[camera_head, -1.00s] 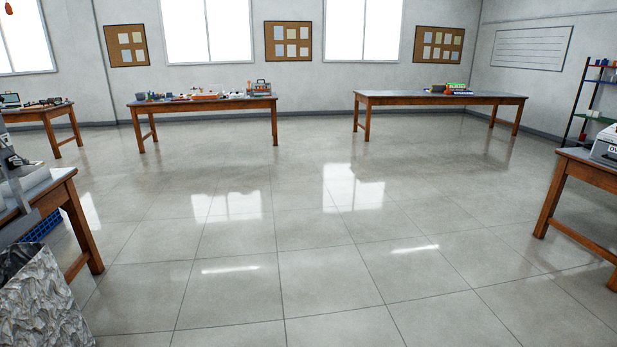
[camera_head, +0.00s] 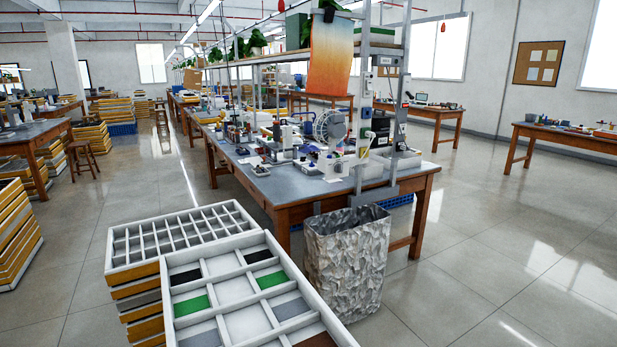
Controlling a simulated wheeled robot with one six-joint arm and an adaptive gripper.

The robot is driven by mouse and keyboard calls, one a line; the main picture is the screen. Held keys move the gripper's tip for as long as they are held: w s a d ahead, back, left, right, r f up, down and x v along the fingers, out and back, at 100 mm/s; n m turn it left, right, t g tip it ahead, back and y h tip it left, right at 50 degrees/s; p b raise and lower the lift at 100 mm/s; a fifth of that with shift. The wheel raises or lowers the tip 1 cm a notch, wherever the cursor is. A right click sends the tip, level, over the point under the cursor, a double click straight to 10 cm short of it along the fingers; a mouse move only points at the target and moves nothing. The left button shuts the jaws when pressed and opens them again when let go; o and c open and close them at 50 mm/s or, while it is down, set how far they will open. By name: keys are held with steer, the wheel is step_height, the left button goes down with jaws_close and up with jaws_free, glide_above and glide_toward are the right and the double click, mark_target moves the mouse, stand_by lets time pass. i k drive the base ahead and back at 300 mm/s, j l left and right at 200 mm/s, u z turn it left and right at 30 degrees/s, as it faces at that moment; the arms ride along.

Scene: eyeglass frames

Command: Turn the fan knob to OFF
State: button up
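A round fan (camera_head: 330,126) with a pale cage stands on the grey-topped workbench (camera_head: 330,188), near its right end, just left of a metal post. Its knob is too small to make out at this distance, so I cannot tell its setting. The fan is some way off, beyond the trays and the bin. My gripper is not in view.
A divided white tray (camera_head: 235,318) on a stack stands close in front, with another compartment tray (camera_head: 180,240) behind it. A crumpled grey bin (camera_head: 345,265) stands by the bench's near end. Open floor (camera_head: 470,270) lies to the right. An orange cloth (camera_head: 330,68) hangs above the fan.

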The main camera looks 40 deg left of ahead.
mark_target(338, 168)
steer(key=i+l+u, duration=0.1)
steer(key=u, duration=0.3)
steer(key=i+l+u, duration=0.45)
steer(key=u, duration=0.3)
steer(key=i+l+u, duration=0.2)
steer(key=u, duration=0.2)
steer(key=i+l+u, duration=0.15)
steer(key=l, duration=0.25)
